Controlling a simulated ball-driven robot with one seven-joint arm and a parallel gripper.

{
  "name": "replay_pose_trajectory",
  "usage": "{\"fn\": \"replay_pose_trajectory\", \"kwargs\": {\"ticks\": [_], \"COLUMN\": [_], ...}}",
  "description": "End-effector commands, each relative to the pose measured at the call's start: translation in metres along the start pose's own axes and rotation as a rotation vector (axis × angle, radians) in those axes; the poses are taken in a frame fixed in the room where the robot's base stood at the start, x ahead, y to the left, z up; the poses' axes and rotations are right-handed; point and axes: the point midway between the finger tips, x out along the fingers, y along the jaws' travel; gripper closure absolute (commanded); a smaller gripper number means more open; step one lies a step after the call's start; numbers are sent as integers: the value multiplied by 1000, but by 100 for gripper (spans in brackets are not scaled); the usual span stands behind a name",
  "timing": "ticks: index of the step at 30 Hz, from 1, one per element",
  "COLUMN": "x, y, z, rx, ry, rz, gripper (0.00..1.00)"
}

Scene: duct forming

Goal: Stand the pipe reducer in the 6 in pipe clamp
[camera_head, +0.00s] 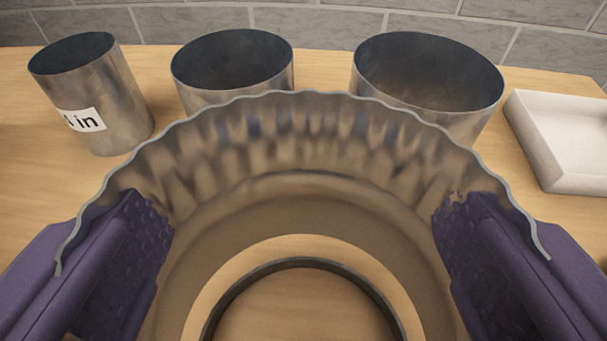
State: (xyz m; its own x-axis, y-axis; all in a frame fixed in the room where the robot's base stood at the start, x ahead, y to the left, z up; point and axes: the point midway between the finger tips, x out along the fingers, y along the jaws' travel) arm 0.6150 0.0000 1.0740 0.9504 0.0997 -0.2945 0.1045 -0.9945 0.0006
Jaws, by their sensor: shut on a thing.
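My gripper (303,215) is shut on the pipe reducer (305,130), with one purple finger at its left side and one at its right. The reducer is a wide grey metal ring with a wavy, crimped upper rim, and its open mouth faces me. Through its lower opening I see part of a dark ring (300,264) around bare wood, which looks like a pipe clamp on the table. No size label shows on this ring, and its near part is cut off by the frame. Wood shows between the dark ring and the reducer's lower edge.
Three open metal pipes stand behind the reducer: a narrow left one (125,100) with a partly visible "in" label, a wider middle one (185,95), and the widest right one (480,115). A white tray (570,185) lies at right. A grey block wall (200,22) closes the back.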

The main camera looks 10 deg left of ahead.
Motion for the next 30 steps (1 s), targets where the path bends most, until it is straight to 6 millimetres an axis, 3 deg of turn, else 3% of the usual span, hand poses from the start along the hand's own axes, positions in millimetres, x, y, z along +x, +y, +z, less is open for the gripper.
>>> {"fn": "replay_pose_trajectory", "kwargs": {"ticks": [30], "x": [23], "y": [0], "z": [74], "rx": [0], "ry": [1], "rz": [0], "gripper": [71]}}
